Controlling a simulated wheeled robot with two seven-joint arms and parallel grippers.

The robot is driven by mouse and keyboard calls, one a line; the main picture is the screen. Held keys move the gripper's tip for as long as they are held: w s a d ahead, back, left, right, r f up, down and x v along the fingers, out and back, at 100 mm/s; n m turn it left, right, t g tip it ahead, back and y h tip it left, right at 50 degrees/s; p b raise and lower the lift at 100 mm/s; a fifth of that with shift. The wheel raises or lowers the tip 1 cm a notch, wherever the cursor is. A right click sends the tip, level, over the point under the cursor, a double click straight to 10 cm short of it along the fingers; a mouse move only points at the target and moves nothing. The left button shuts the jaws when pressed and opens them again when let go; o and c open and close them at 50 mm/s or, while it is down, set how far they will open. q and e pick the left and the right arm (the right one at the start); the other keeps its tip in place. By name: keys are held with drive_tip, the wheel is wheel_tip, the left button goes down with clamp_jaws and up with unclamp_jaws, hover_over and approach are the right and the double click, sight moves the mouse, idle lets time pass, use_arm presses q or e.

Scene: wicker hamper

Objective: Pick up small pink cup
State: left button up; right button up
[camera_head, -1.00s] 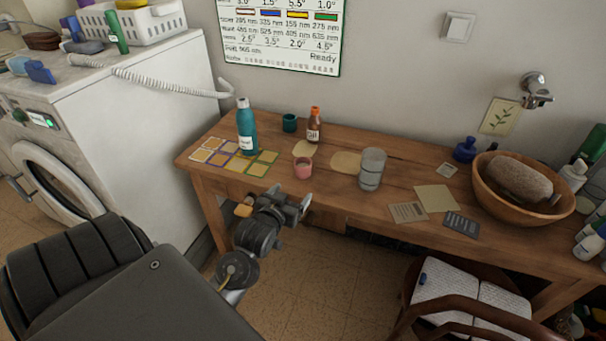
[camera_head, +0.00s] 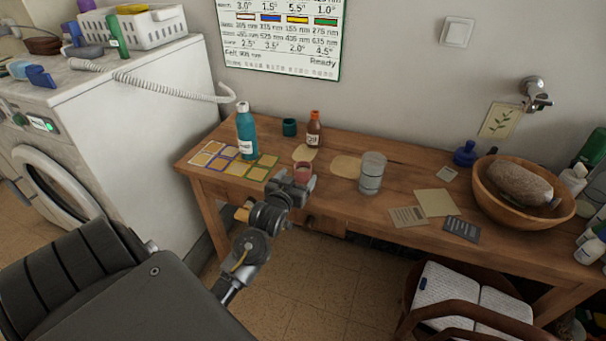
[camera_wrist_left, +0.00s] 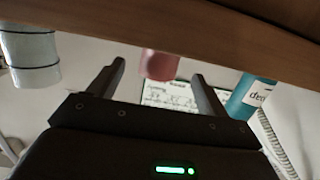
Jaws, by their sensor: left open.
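The small pink cup (camera_head: 303,170) stands near the front edge of the wooden table, partly hidden by my left gripper in the head view. My left gripper (camera_head: 298,183) is open and empty at the table's front edge, just in front of the cup. In the left wrist view the pink cup (camera_wrist_left: 158,65) shows ahead between the two spread fingers of the left gripper (camera_wrist_left: 158,80), apart from both. The picture there is upside down, with the table at the top. My right gripper is not in view.
A teal bottle (camera_head: 246,135), a dark teal cup (camera_head: 290,127) and a brown bottle (camera_head: 314,130) stand behind the pink cup. A grey ribbed cup (camera_head: 371,173) stands to its right. A wooden bowl (camera_head: 485,195) is farther right. A washing machine (camera_head: 150,110) stands left of the table (camera_head: 330,195).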

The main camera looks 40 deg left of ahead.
sight(299, 173)
use_arm(q)
drive_tip(key=x, duration=0.4)
drive_tip(key=shift+r, duration=0.1)
drive_tip(key=shift+w, duration=0.3)
drive_tip(key=shift+w+a, duration=0.1)
drive_tip(key=c, duration=1)
drive_tip(key=shift+r, duration=0.35)
drive_tip(key=shift+c, duration=0.2)
wheel_tip(299, 173, up, 9)
drive_tip(key=p, duration=0.1)
drive_tip(key=shift+r, duration=0.15)
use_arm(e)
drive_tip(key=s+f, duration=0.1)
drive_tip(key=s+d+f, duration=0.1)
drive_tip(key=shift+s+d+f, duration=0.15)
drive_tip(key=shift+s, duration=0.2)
use_arm(q)
drive_tip(key=o, duration=0.4)
drive_tip(key=c, duration=0.4)
